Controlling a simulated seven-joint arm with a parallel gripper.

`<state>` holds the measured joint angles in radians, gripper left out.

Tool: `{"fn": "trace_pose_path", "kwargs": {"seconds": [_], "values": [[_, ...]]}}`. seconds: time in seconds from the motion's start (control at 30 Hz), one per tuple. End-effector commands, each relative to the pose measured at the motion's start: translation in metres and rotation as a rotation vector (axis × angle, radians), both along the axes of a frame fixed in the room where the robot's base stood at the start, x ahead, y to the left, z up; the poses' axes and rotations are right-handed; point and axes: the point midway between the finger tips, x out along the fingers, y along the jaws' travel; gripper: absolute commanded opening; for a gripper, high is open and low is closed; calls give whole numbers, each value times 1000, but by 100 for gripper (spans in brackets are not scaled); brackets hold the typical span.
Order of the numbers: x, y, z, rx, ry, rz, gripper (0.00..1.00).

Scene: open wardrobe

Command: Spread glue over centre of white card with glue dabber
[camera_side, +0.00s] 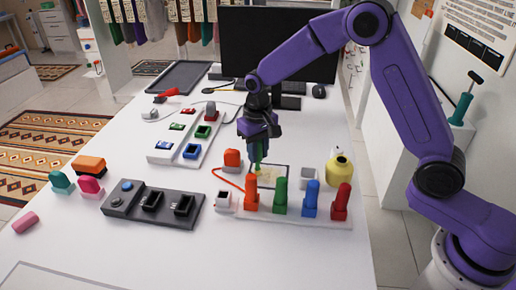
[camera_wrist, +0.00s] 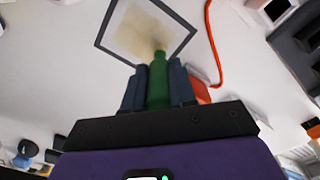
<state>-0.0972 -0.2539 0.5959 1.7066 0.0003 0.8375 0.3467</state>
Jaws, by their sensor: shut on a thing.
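My gripper (camera_side: 258,140) is shut on a green glue dabber (camera_side: 257,158), which points down over the white card. The dabber also shows between the fingers in the wrist view (camera_wrist: 158,80), its pale tip toward the card. The white card (camera_wrist: 117,28) has a dark border and lies flat on the table; it also shows in the side view (camera_side: 283,172). A yellowish, uneven smear (camera_wrist: 142,32) covers its middle. The tip is at the smear's edge, near the card's near side in the wrist view. I cannot tell whether it touches the card.
A white rack (camera_side: 325,219) with orange, green, blue and red upright pieces stands just in front of the card. A yellow bottle (camera_side: 340,172) is to the right. An orange block (camera_side: 232,158) and orange cord (camera_side: 224,181) lie left. A dark box (camera_side: 150,205) sits further left.

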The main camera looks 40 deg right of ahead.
Motion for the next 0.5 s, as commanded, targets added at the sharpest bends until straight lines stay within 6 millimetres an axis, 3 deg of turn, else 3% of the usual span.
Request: {"fn": "trace_pose_path", "kwargs": {"seconds": [0.5], "values": [[-34, -34, 0, -1, 2, 0, 0]]}}
